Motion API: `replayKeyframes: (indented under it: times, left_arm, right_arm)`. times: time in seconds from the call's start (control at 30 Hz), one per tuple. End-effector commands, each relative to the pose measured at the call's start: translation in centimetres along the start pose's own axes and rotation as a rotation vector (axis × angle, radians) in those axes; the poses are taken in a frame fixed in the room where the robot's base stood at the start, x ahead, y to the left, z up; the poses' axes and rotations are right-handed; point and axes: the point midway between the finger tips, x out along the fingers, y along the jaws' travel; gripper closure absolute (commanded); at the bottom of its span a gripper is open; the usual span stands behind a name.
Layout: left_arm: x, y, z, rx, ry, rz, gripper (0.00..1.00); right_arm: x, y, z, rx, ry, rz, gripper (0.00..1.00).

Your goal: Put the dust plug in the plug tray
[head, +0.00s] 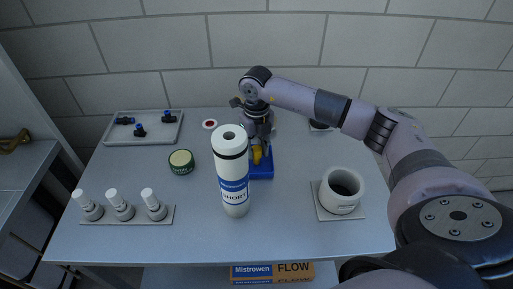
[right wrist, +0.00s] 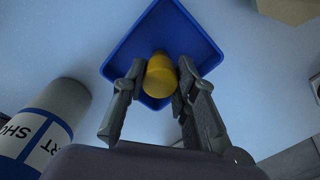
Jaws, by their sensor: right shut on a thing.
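The dust plug is a small yellow cylinder (right wrist: 160,76); in the head view it shows as a yellow patch (head: 257,155) under my right gripper. My right gripper (head: 259,143) points down, with its fingers on both sides of the plug, and is shut on it. The plug tray is a blue square tray with a raised rim (head: 262,174), right behind the tall white tube. In the right wrist view the plug is in front of the tray (right wrist: 200,50). I cannot tell whether the plug touches the tray floor. My left gripper is not in view.
A tall white tube marked SHORT (head: 233,180) stands close beside the tray; it also shows in the right wrist view (right wrist: 60,105). A green tin (head: 181,163), a grey tray with blue fittings (head: 160,136), white-capped fittings on a rack (head: 122,206) and a white cup holder (head: 341,190) stand around.

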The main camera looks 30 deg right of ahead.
Motion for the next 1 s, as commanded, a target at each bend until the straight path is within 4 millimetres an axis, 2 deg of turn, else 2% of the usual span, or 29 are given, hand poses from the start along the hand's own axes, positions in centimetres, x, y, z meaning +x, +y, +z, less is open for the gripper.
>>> replayKeyframes:
  times: [0.03,0.07,0.33,0.6,0.77,0.87,1.0]
  left_arm:
    - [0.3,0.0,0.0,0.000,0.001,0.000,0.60]
    - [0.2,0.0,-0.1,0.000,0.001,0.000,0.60]
    - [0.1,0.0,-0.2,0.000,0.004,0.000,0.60]
    - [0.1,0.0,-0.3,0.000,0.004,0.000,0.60]
    - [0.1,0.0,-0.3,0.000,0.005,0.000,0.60]
    - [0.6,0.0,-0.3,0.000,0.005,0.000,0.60]
    - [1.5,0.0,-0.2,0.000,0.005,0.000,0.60]
  right_arm:
    - [0.3,0.0,0.0,0.000,0.000,0.000,0.85]
    - [0.2,0.0,0.0,0.000,0.000,0.000,0.72]
    - [0.2,0.0,0.0,0.000,0.000,0.000,0.54]
    - [0.1,0.0,0.0,0.000,0.000,0.000,0.54]
    - [-0.6,0.0,0.1,0.000,-0.002,0.000,0.54]
    - [-2.1,0.0,0.1,-0.001,-0.005,0.000,0.54]
    - [-5.2,0.0,0.1,-0.001,-0.007,0.001,0.54]
